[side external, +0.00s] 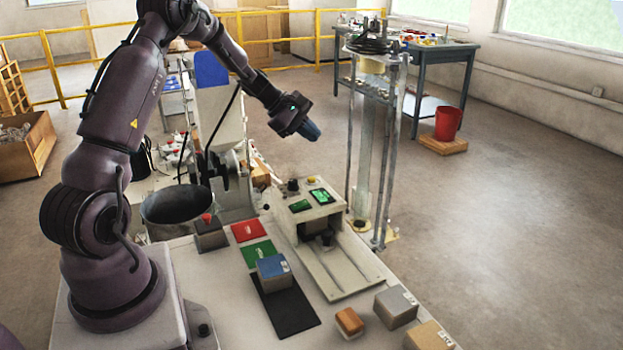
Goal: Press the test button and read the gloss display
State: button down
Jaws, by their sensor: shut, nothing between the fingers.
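The beige tester (343,262) stands on the bench at centre, with an open slot in its front and a flat ramp running towards the camera. Two small green-lit displays (320,196) are on its sloped top; their text is too small to read. A black knob or button (293,185) sits at its back left corner. A red button (207,217) tops a dark box left of the tester. I cannot tell which is the test button. My gripper (315,133) is shut and empty, in the air above and behind the tester, touching nothing.
A blue-topped block (273,268) stands on a black mat (287,312), near red (248,231) and green (259,253) pads. An orange-brown block (349,322) and a grey block (397,306) stand at the front right. A metal bucket (178,212) and a tall metal-framed column (366,150) flank the bench.

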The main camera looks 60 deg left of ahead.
aim_at(310, 180)
jog(key=shift+f, duration=4.25)
jog(key=shift+f, duration=0.15)
jog(key=shift+f, duration=0.25)
jog(key=shift+f, duration=0.5)
jog(key=shift+r, duration=0.9)
jog(key=shift+r, duration=0.1)
jog(key=shift+r, duration=2.45)
